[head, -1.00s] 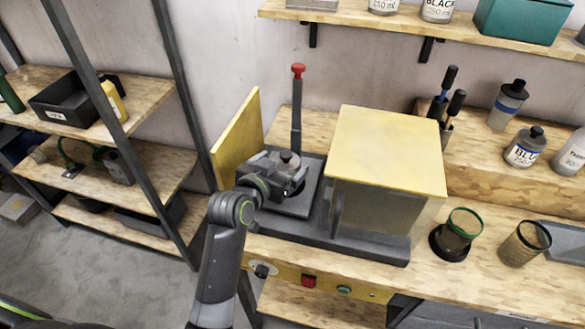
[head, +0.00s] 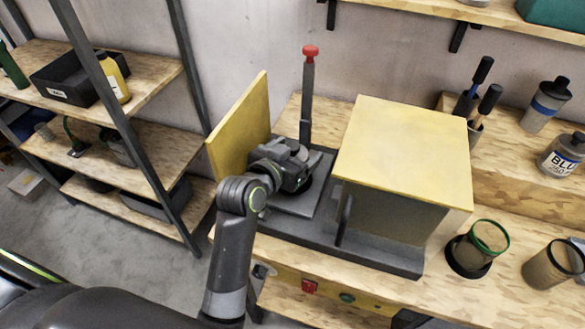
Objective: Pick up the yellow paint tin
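I cannot make out a yellow paint tin in the head view. My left gripper (head: 290,172) is over the grey base plate (head: 305,203) of a machine, between its upright yellow panel (head: 240,126) and its yellow-topped box (head: 405,150). A dark round shape shows at the gripper, partly hidden by it. I cannot tell whether this is a held thing or part of the machine, and the fingers are too hidden to judge. My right gripper is not in view.
A red-knobbed lever (head: 309,90) stands behind the gripper. A green-rimmed cup (head: 480,247) and another cup (head: 553,264) stand on the bench at right. A yellow bottle (head: 115,79) and a black bin (head: 72,78) are on the left shelf.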

